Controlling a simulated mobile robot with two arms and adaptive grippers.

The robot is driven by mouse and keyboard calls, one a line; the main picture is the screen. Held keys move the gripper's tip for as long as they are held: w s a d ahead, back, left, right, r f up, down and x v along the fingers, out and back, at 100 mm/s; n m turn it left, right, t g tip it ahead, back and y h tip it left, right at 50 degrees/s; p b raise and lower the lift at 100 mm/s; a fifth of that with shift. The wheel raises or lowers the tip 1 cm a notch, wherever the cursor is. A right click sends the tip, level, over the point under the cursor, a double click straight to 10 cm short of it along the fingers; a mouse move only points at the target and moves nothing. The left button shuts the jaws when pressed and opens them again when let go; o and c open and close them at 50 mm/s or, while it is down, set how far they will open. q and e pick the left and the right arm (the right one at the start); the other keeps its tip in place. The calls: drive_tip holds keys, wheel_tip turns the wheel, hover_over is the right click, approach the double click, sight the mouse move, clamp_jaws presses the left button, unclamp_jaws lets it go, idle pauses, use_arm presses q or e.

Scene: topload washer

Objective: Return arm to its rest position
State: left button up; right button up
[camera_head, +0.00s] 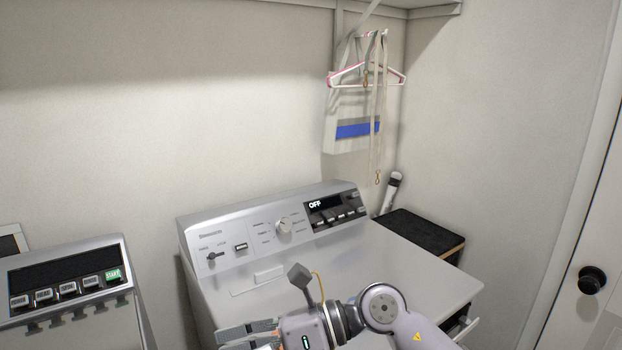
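My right arm comes in from the lower right, over the front of a silver topload washer (385,255). Its gripper (243,335) points left at the bottom edge of the picture, over the washer's front left part. Its grey fingers are partly cut off by the picture edge, so how far apart they are is unclear. I see nothing held in them. The washer's lid is down, and its display (325,203) reads OFF. My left gripper is not in view.
A second machine with a row of buttons (65,280) stands at the left. A hanger (365,78) and a bag hang on the back wall. A dark-topped box (425,233) is right of the washer. A door with a black knob (591,280) is at the far right.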

wheel_tip(320, 180, up, 7)
drive_tip(key=w+m+t+y, duration=0.1)
drive_tip(key=m+t+y, duration=0.3)
drive_tip(key=m+y, duration=0.2)
drive_tip(key=w+d+r+m+t+h, duration=0.1)
drive_tip(key=w+d+m+t+h, duration=0.15)
drive_tip(key=d+m+t, duration=0.45)
drive_tip(key=w+d+m+t+h, duration=0.2)
drive_tip(key=w+d+m+t, duration=0.2)
drive_tip(key=m+t, duration=0.6)
drive_tip(key=w+d+f+m+g+h, duration=0.1)
drive_tip(key=d+f+m+h, duration=1.45)
drive_tip(key=f+m, duration=0.3)
drive_tip(key=s+d+f+m+g+h, duration=0.1)
drive_tip(key=s+d+f+m+g, duration=0.1)
drive_tip(key=s+f+g, duration=0.3)
drive_tip(key=s+d+f+m+g+h, duration=0.1)
drive_tip(key=s+d+f+m+g, duration=0.15)
drive_tip(key=s+f, duration=0.4)
drive_tip(key=s+d+f+m+g, duration=0.15)
drive_tip(key=s+f+g, duration=0.55)
drive_tip(key=s, duration=0.7)
wheel_tip(320, 180, down, 29)
drive_tip(key=s, duration=0.2)
drive_tip(key=s+d+f+g, duration=0.1)
drive_tip(key=s+d+f, duration=0.1)
drive_tip(key=s+f, duration=1.2)
drive_tip(key=shift+s+d+f+g+y, duration=0.25)
drive_tip(key=shift+s+g+y, duration=0.1)
drive_tip(key=shift+s, duration=0.7)
